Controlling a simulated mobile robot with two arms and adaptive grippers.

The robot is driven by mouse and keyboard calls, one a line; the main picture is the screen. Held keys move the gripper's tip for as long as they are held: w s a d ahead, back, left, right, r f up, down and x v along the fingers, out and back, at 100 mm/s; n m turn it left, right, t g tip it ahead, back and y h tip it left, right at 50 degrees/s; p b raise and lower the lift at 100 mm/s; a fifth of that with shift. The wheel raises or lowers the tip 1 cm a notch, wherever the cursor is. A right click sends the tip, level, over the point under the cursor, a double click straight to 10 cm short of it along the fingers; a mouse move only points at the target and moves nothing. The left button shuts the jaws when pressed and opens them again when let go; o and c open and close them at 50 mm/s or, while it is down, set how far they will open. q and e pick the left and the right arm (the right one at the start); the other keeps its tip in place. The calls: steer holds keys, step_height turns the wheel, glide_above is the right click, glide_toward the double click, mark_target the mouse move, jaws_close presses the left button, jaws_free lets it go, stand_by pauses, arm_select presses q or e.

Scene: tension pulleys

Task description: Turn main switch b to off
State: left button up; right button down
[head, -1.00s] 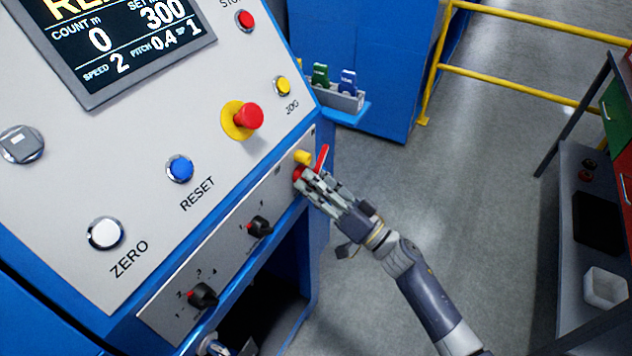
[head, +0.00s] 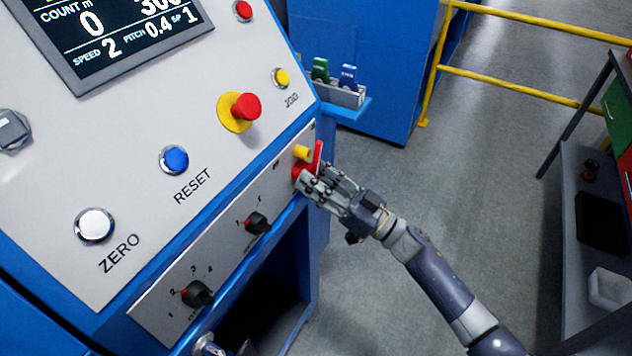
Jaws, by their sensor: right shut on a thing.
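The main switch (head: 318,152), with a red handle and a yellow part (head: 302,153) beside it, sits at the right end of the lower grey panel in the head view. My right gripper (head: 308,183) is at this switch and shut on its red part. The fingers cover much of the switch, so its exact setting and any letter on it cannot be read. My left gripper is not in view.
Two black rotary knobs (head: 257,223) (head: 197,293) sit on the same panel. Above are a red emergency button (head: 245,107), a blue reset button (head: 174,160) and a white zero button (head: 94,225).

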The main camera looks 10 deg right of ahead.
steer(key=shift+n+g+b, duration=0.35)
steer(key=shift+n+g, duration=0.15)
steer(key=shift+n, duration=0.8)
steer(key=shift+y, duration=0.3)
steer(key=c, duration=1.1)
jaws_free()
steer(key=v, duration=1.2)
steer(key=shift+w+d, duration=0.1)
steer(key=shift+c, duration=0.5)
